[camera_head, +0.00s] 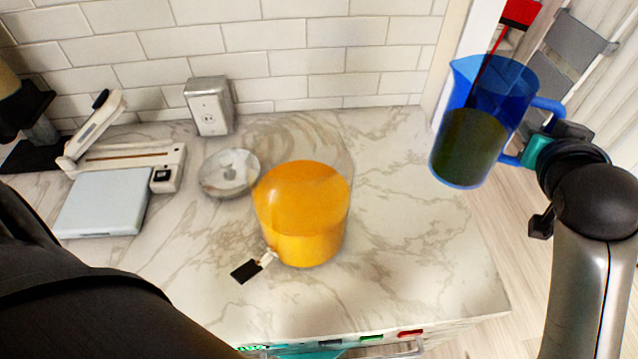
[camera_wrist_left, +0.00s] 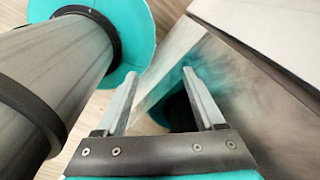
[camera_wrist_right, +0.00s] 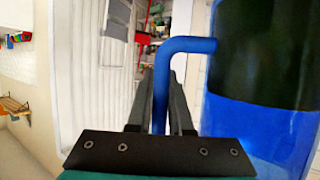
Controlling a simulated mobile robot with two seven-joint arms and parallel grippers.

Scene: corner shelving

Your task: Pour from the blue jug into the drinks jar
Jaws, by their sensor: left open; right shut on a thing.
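The blue jug (camera_head: 470,130) is translucent, with dark contents in its lower part. It looks roughly upright, at the right end of the counter, apart from the jar. My right gripper (camera_head: 532,152) is shut on the jug's handle; the right wrist view shows the handle (camera_wrist_right: 160,90) between its fingers. The drinks jar (camera_head: 305,220) is a round orange vessel with a small tap at its front left, standing upright on the counter. Whether its top is open is unclear. My left gripper (camera_wrist_left: 160,80) is open and empty in the left wrist view, low beside a cabinet-like surface.
The marble counter (camera_head: 400,255) is bare between jar and right edge. A round glassy lid or dish (camera_head: 229,173) lies behind left of the jar. A small dark tag (camera_head: 246,271) is by the tap. A paper trimmer (camera_head: 125,160), pale blue board (camera_head: 103,202) and socket box (camera_head: 209,106) stand left.

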